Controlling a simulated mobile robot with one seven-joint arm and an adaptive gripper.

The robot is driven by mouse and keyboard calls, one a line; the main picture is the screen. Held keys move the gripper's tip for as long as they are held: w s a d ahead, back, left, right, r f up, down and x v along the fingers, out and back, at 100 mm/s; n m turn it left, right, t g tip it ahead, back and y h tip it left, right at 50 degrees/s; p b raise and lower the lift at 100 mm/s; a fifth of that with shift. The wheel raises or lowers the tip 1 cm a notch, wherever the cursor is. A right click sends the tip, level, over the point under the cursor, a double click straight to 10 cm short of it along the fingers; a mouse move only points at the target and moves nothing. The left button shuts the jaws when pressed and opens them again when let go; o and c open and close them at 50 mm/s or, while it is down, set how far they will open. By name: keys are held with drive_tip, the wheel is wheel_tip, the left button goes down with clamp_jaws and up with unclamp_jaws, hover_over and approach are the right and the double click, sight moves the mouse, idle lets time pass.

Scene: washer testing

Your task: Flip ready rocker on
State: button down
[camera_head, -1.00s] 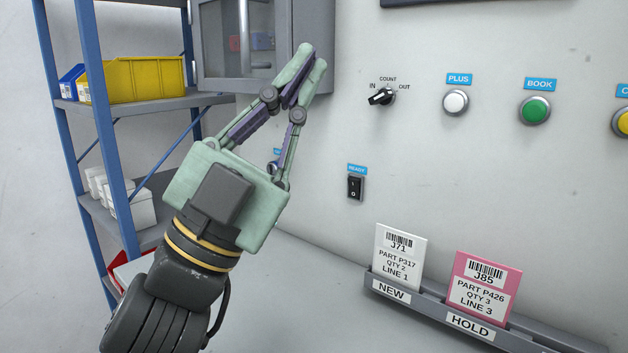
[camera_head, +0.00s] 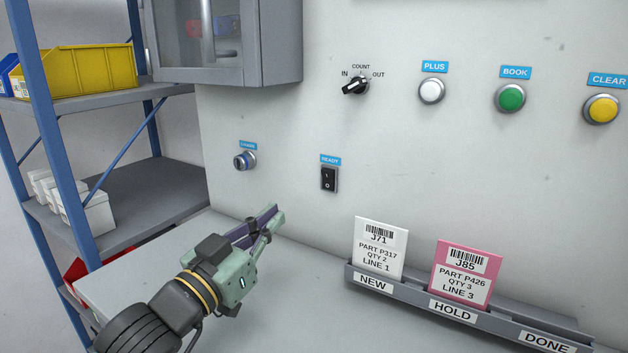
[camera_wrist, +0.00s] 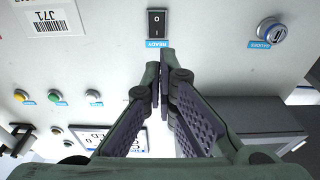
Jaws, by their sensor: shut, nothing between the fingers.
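The ready rocker (camera_head: 328,179) is a small black switch marked I and O, on the pale wall panel under a blue READY label (camera_head: 330,160). My gripper (camera_head: 278,212) is shut and empty, low and to the left of the rocker in the head view, and apart from it. In the wrist view the panel appears upside down. There the rocker (camera_wrist: 157,23) is at the top centre, just beyond my shut fingertips (camera_wrist: 160,56). I cannot tell clearly which half of the rocker is pressed in.
A COUNT selector knob (camera_head: 356,85) and white PLUS (camera_head: 432,91), green BOOK (camera_head: 510,97) and yellow CLEAR (camera_head: 602,109) buttons are above and right. A card rack (camera_head: 420,300) stands below right. A grey cabinet (camera_head: 270,50) hangs upper left.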

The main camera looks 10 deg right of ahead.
drive_tip(key=p, duration=0.5)
approach(324, 173)
drive_tip(key=x, duration=0.5)
drive_tip(key=shift+w+d+r, duration=0.15)
drive_tip(key=shift+p+x, duration=0.3)
drive_tip(key=shift+x, duration=0.5)
